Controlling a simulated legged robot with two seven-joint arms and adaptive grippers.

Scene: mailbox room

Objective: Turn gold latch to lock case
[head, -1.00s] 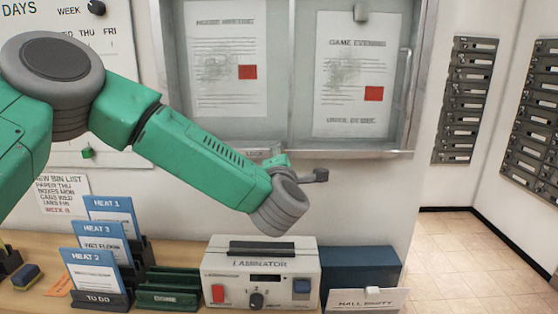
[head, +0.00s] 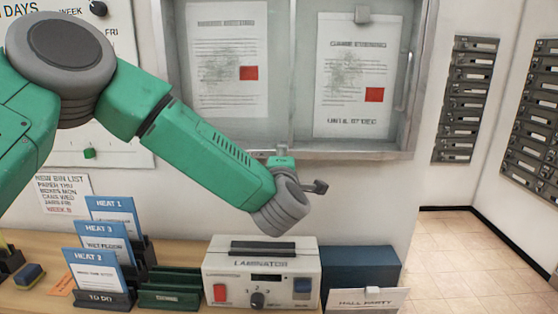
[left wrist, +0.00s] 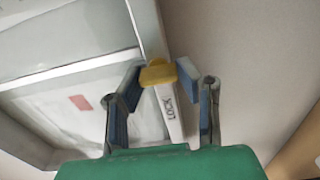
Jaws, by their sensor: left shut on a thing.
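The gold latch (left wrist: 158,74) is at the bottom frame of the wall-mounted glass case (head: 285,153), beside a white label reading LOCK (left wrist: 169,110). In the left wrist view my left gripper (left wrist: 162,74) has one finger on each side of the latch and is shut on it. In the head view my left arm reaches in from the left; its gripper (head: 314,186) shows only partly past the wrist at the case's lower edge. The latch is hidden there behind my arm. My right gripper is not in view.
Below stand a laminator (head: 261,277), a blue box (head: 360,268) and a card (head: 368,301) on the counter. Blue cards in holders (head: 103,299) are at the left. Mail slots (head: 469,100) hang on the right wall. The floor at right is clear.

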